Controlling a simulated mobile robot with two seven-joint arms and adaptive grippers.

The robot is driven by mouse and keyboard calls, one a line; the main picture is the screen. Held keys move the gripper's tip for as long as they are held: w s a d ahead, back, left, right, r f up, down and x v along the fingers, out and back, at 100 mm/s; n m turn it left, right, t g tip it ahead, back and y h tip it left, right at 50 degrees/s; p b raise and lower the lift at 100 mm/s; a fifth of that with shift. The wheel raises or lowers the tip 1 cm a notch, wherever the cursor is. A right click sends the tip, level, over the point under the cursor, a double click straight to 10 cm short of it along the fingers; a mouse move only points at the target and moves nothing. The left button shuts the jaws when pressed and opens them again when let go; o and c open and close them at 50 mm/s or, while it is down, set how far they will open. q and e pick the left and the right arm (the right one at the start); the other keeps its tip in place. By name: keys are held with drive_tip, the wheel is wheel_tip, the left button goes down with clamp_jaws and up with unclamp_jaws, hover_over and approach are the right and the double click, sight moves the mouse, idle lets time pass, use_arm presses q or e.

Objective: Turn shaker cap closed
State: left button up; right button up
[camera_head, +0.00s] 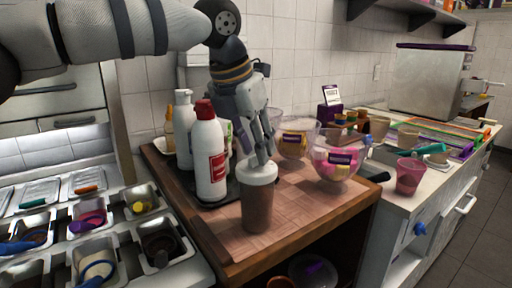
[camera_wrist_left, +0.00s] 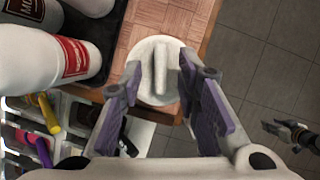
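The shaker is a brown cup (camera_head: 257,210) with a white cap (camera_head: 258,173), upright on the wooden counter near its front edge. In the left wrist view the round white cap (camera_wrist_left: 146,92) shows from above, with a raised bar (camera_wrist_left: 161,66) across its top. My left gripper (camera_head: 258,162) points down at the cap from above. In the left wrist view my left gripper (camera_wrist_left: 160,82) has its two purple-padded fingers apart, one on either side of the cap's bar, with nothing clamped. What looks like my right gripper (camera_wrist_left: 288,131) shows small over the floor, its state unclear.
A white bottle with a red cap (camera_head: 208,155) stands on a dark tray, close left of the shaker. Clear bowls (camera_head: 335,165) with colourful contents stand to the right. A pink cup (camera_head: 409,175) is on the white counter. Topping bins (camera_head: 97,250) lie at lower left.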

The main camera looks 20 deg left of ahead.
use_arm(q)
drive_tip(key=shift+w+f, duration=0.15)
drive_tip(key=shift+f, duration=0.2)
clamp_jaws()
drive_tip(key=shift+m+g+h, duration=0.4)
drive_tip(key=shift+m+h, duration=0.2)
drive_tip(key=shift+m, duration=1.3)
unclamp_jaws()
